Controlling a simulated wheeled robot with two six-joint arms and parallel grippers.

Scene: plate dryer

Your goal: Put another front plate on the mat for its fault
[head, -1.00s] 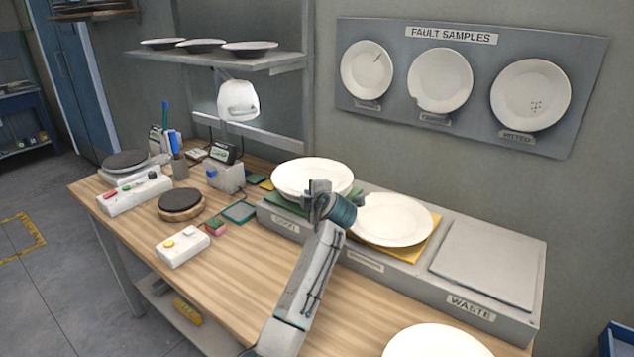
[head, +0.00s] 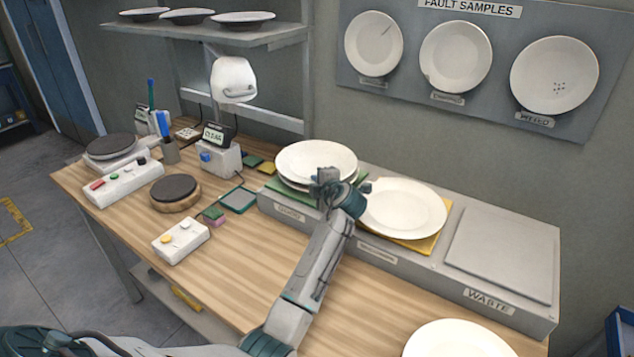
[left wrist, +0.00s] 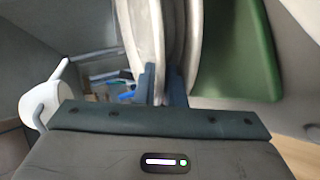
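A stack of white plates (head: 316,158) rests on the green mat (head: 361,184) of the ledge labelled GOOD. One white plate (head: 403,205) lies on the yellow mat (head: 428,243). Another white plate (head: 460,342) is at the front right, cut by the picture edge. My left gripper (head: 326,180) is at the stack's front rim. In the left wrist view its fingers (left wrist: 162,86) are close together at the plates' rims (left wrist: 174,40), beside the green mat (left wrist: 236,50). My right gripper is not in view.
A grey pad (head: 503,255) lies above the WASTE label. Left on the table are a round dark pad (head: 175,188), a button box (head: 181,240), a meter (head: 218,157) and a lamp (head: 233,80). Sample plates (head: 455,57) hang on the wall. The table's front middle is clear.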

